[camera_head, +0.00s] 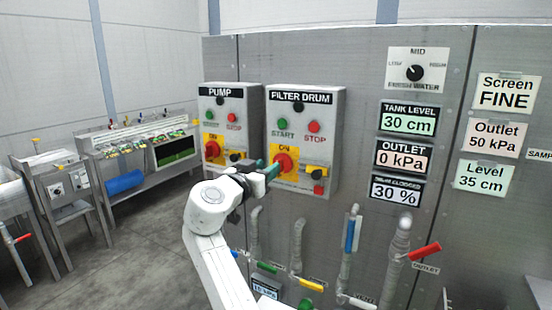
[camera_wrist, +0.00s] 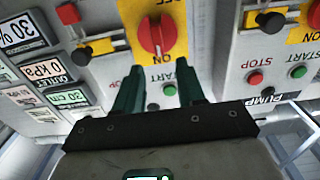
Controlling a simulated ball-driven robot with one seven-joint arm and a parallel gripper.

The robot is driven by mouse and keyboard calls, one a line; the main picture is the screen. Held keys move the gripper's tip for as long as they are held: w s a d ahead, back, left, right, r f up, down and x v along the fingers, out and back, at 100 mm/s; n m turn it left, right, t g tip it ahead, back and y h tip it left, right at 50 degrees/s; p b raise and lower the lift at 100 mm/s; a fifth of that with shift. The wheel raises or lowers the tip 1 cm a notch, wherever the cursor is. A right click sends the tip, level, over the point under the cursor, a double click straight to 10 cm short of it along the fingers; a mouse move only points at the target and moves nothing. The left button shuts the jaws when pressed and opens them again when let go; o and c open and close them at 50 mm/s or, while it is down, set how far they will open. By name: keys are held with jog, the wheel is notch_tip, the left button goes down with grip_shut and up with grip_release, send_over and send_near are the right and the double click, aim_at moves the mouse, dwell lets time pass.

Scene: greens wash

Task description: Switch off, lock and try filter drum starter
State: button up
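The filter drum starter (camera_head: 324,105) is a grey wall box with a green START button, a red STOP button and a red rotary handle (camera_head: 284,163) on a yellow plate. The wrist view shows it upside down, with the handle (camera_wrist: 157,35) lined up along the OFF–ON direction; which end points is unclear. Beside it are a yellow hasp with a black part (camera_wrist: 82,55) and a red block (camera_wrist: 68,13), also seen in the head view (camera_head: 319,189). My gripper (camera_wrist: 160,75) is open and empty, its green fingers just short of the handle, one towards each side.
The similar pump starter (camera_head: 244,110) stands close on the left. Gauge displays (camera_head: 408,119) and a fresh water knob (camera_head: 414,72) are to the right. Pipes and coloured valve handles (camera_head: 424,250) stick out below. A bench (camera_head: 125,145) stands at the left, with open floor before it.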

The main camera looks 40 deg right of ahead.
jog(key=p+x, duration=0.1)
jog(key=x, duration=0.4)
jog(key=shift+w+d, duration=0.15)
jog(key=shift+d, duration=0.2)
grip_shut()
